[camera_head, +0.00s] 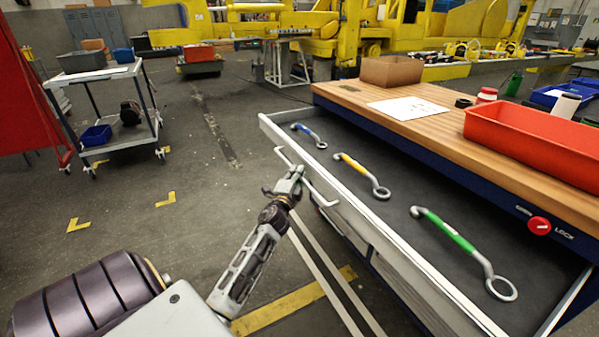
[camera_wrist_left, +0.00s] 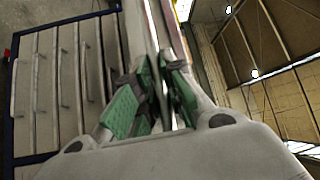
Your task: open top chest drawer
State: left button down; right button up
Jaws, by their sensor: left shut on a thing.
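The top chest drawer (camera_head: 383,212) stands pulled out from under the wooden chest top (camera_head: 440,108). A blue-handled wrench (camera_head: 309,132), a yellow-handled wrench (camera_head: 358,170) and a green-handled wrench (camera_head: 452,235) lie apart on its dark floor. A long bar handle (camera_head: 318,190) runs along the drawer's front. My left gripper (camera_head: 293,173) is shut on this handle near its far end. In the left wrist view, the green-padded fingers of the left gripper (camera_wrist_left: 156,95) close around the bar. My right gripper is not in view.
On the chest top are a red bin (camera_head: 535,140), a cardboard box (camera_head: 391,72), a paper sheet (camera_head: 408,108) and a red lock knob (camera_head: 539,226) on the chest's side. A wheeled cart (camera_head: 104,105) stands at the left. The floor between is clear.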

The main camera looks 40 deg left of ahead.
pick_arm(q)
jog(key=shift+f, duration=0.1)
jog(key=c, duration=1.8)
grip_release()
jog(key=shift+s+d, duration=0.1)
jog(key=shift+s, duration=0.05)
jog(key=v, duration=1.1)
jog(key=shift+s, duration=0.3)
jog(key=shift+d, duration=0.15)
